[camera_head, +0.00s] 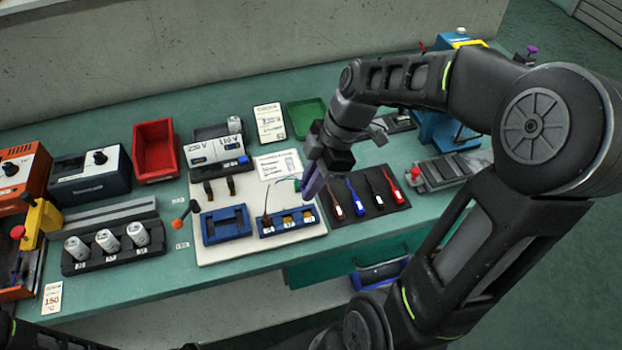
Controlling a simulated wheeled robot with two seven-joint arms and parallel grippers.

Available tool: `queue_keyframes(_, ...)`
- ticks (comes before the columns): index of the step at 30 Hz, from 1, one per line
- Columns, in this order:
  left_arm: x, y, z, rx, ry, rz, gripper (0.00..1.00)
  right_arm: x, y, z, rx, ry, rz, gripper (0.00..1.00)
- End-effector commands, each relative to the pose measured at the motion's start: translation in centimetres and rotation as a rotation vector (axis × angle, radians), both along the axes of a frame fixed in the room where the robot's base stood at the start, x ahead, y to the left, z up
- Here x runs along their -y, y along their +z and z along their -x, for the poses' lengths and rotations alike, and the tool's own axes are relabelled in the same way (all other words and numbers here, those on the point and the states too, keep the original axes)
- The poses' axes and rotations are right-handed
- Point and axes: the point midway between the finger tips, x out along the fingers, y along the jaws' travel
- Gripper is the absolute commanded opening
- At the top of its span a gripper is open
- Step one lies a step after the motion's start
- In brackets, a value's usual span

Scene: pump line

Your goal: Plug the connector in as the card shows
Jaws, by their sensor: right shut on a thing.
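My right gripper (326,160) reaches down over the right part of a white board (205,250). The print is too small to read. A blue three-place terminal block (287,233) sits on the board below the gripper, with a brown lead (266,217) standing at its left place. A blue frame (226,226) is left of the block. My left gripper is out of view.
A dark mat (366,212) with brown, blue, black and red leads lies just right of the board. A 230 V / 110 V unit (218,148) stands behind. A can rack (113,258), red bin (156,150) and green tray (306,118) stand around. My right arm covers the right side.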

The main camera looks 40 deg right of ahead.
Motion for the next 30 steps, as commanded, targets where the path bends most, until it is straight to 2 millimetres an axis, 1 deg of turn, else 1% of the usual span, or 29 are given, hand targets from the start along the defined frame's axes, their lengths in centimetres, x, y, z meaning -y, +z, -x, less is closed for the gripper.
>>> queue_keyframes(8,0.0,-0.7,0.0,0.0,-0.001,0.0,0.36,0.0,-1.0,0.0,0.0,-0.001,0.0,0.0)
queue_keyframes(20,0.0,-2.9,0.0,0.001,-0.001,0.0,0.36,0.0,-4.5,0.0,0.0,-0.001,0.0,0.0)
queue_keyframes(21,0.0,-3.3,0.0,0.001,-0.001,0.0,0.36,0.0,-4.9,0.0,0.0,0.0,0.0,0.0)
queue_keyframes(25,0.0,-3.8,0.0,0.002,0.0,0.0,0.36,0.0,-5.3,0.0,0.001,0.0,0.0,0.0)
queue_keyframes(30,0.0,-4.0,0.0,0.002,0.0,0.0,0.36,0.0,-5.4,0.0,0.001,0.0,0.0,0.0)
